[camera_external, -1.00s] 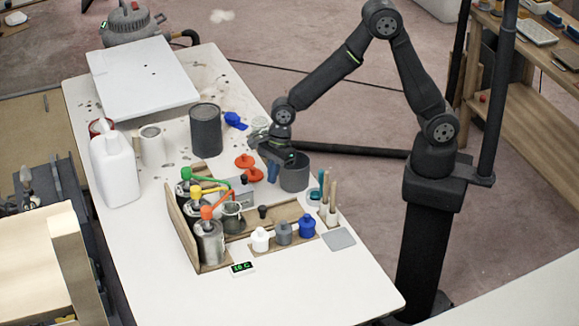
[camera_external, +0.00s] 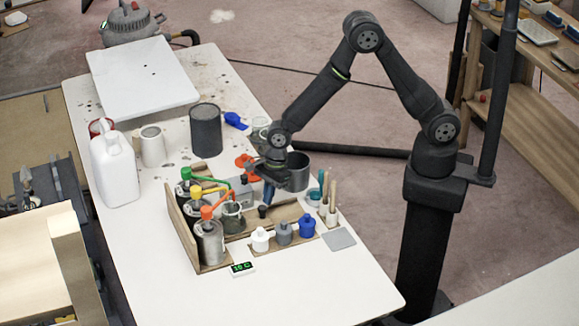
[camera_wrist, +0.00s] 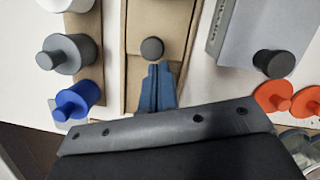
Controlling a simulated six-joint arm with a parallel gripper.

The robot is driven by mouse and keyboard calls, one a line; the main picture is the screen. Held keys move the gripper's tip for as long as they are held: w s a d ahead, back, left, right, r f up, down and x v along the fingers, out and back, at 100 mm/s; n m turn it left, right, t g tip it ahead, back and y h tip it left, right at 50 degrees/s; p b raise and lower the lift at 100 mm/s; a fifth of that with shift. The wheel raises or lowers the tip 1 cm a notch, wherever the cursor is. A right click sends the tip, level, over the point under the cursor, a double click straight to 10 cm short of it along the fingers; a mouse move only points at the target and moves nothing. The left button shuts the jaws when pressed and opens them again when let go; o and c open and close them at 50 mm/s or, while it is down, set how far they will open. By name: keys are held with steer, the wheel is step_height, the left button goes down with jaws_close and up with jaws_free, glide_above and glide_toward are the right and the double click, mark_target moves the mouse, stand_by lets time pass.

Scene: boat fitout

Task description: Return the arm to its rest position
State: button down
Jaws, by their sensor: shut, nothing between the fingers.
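My gripper (camera_external: 268,191) is at the middle of the white table (camera_external: 320,275), pointing down. It hangs beside the dark grey pot (camera_external: 296,172) and near the wooden rack (camera_external: 235,250). In the wrist view its blue fingers (camera_wrist: 157,90) are together with nothing between them. Their tips appear just below a dark round knob (camera_wrist: 152,48) on the wooden strip; I cannot tell the height gap. My arm is bent, with the elbow raised above the table's right edge.
Pump cans (camera_external: 210,242) stand left of the gripper. White, grey and blue (camera_external: 307,226) capped pieces stand in front. A brush cup (camera_external: 329,205) is to the right.

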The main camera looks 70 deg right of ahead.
steer(key=shift+s+f, duration=0.1)
steer(key=shift+f, duration=0.2)
steer(key=shift+r, duration=0.55)
steer(key=w+v, duration=0.1)
steer(key=v, duration=0.7)
steer(key=x, duration=0.6)
steer(key=s+x, duration=0.1)
steer(key=x, duration=0.2)
steer(key=shift+f, duration=0.1)
steer(key=shift+s+d+f, duration=0.15)
steer(key=shift+d+f, duration=0.1)
steer(key=s+d, duration=0.9)
steer(key=shift+s+d, duration=0.25)
steer(key=shift+s, duration=0.05)
steer(key=w+v, duration=0.1)
steer(key=v, duration=0.9)
steer(key=w+a+r+n+h, duration=0.1)
steer(key=a+r+n, duration=0.3)
steer(key=r, duration=0.5)
steer(key=w+a+r+n+g+h, duration=0.1)
steer(key=w+a+r+n, duration=0.3)
steer(key=r+n, duration=0.5)
steer(key=shift+a+h, duration=0.3)
steer(key=shift+a, duration=0.4)
